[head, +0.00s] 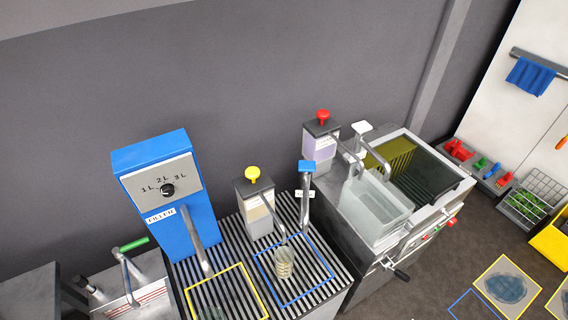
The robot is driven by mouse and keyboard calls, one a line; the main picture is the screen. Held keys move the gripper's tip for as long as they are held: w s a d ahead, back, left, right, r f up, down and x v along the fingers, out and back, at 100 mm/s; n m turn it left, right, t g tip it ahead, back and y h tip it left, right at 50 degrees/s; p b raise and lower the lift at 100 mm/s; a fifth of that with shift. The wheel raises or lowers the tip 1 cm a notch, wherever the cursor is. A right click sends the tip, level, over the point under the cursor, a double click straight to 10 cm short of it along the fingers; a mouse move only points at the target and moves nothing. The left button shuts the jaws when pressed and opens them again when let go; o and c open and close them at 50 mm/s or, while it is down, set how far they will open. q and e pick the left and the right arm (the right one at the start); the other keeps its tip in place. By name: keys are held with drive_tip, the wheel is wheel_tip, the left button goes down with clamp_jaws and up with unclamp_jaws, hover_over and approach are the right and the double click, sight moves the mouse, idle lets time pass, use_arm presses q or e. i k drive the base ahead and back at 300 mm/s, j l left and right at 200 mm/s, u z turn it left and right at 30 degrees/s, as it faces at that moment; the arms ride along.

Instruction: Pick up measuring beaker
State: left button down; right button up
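A small clear beaker with markings (284,263), which looks like the measuring beaker, stands upright on the striped drain grate (236,241). It is inside the blue outlined square (318,289), near its upper left part, under the spout of the yellow-topped dispenser (258,212). Neither of my grippers is in view.
A blue filler box with a dial (168,190) and spout stands behind the grate. To the right are a red-topped dispenser (321,143), a blue-topped tap (306,182), and a clear tank (376,206) on a metal unit.

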sight(284, 254)
drive_tip(key=i+u, duration=0.35)
drive_tip(key=i, duration=0.65)
